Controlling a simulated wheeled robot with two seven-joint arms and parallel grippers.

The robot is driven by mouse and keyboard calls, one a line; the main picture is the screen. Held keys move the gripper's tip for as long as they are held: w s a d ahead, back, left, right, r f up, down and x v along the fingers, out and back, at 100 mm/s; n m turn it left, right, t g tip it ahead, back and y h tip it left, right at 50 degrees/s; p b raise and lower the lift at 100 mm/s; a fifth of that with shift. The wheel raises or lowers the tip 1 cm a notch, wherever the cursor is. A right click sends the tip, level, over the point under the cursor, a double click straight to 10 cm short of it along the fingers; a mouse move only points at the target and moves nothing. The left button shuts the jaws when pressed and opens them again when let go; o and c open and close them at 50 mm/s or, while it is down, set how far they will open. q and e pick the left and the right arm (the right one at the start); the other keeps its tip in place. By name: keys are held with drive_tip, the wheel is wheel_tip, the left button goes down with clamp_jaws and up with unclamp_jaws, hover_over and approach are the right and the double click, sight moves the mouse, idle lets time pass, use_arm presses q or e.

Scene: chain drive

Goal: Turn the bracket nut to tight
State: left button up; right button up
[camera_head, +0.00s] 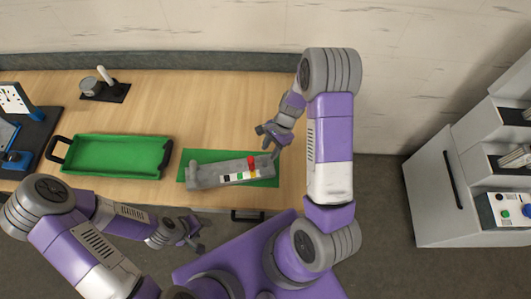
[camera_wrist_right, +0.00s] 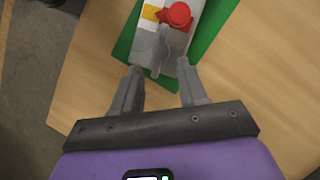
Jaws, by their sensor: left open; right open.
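A long grey bracket base (camera_head: 205,177) lies on a green mat (camera_head: 197,156) near the front of the table. A red round part (camera_head: 251,162), which looks like the bracket nut, sits near its right end beside white, black and yellow marks. In the right wrist view the red nut (camera_wrist_right: 179,14) has a red tab, and a grey upright piece (camera_wrist_right: 160,45) stands nearer the fingers. My right gripper (camera_head: 269,139) is open and empty, just behind the base's right end. Its fingers (camera_wrist_right: 160,78) are apart from the nut. My left gripper (camera_head: 194,234) is open and empty in front of the table.
A green tray (camera_head: 118,137) with black handles stands left of the mat. A black holder (camera_head: 106,94) with a cylinder and white stick is at the back left. A blue-and-black device (camera_head: 16,130) is at the far left. Bare table lies behind the mat.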

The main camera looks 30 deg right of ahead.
sight(264, 161)
drive_tip(key=shift+x, duration=2.35)
drive_tip(key=shift+c, duration=0.2)
